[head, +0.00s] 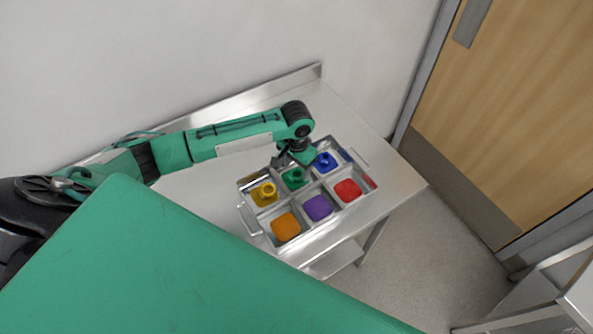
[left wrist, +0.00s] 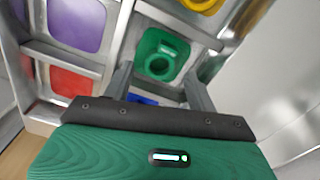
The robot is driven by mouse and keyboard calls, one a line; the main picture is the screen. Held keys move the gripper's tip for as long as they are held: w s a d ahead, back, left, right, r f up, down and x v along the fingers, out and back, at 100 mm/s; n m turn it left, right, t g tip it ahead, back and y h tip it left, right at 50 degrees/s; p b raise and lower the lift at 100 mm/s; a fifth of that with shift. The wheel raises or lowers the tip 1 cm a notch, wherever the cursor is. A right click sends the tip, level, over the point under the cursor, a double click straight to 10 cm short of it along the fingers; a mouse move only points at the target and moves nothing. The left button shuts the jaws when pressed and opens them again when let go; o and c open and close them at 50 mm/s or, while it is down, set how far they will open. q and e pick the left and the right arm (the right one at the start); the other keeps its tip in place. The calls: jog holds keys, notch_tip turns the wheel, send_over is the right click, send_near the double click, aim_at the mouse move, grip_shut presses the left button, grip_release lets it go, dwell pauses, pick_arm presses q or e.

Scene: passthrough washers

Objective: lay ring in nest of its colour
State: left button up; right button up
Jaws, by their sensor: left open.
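A metal tray (head: 249,219) with six compartments lies on the steel table. A green ring shape (left wrist: 160,64) sits on the green nest (head: 294,178). The yellow nest (head: 263,194) and blue nest (head: 325,162) also carry raised round shapes of their own colour. The orange nest (head: 285,227), purple nest (head: 318,208) and red nest (head: 348,190) look flat and bare. My left gripper (left wrist: 158,72) is open above the green nest, its fingers on either side of the green ring shape; I cannot tell whether they touch it. My right gripper is not in view.
The steel table (head: 205,194) is clear to the left of the tray. A raised lip (head: 255,97) runs along its back by the wall. The tray has a handle (head: 249,221) at its left end. A wooden door (head: 520,110) stands at the right.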

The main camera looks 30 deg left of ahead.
pick_arm(q)
notch_tip(320, 180, up, 10)
jog(key=b, duration=0.1)
jog(key=shift+f+b, duration=0.15)
jog(key=shift+b, duration=0.2)
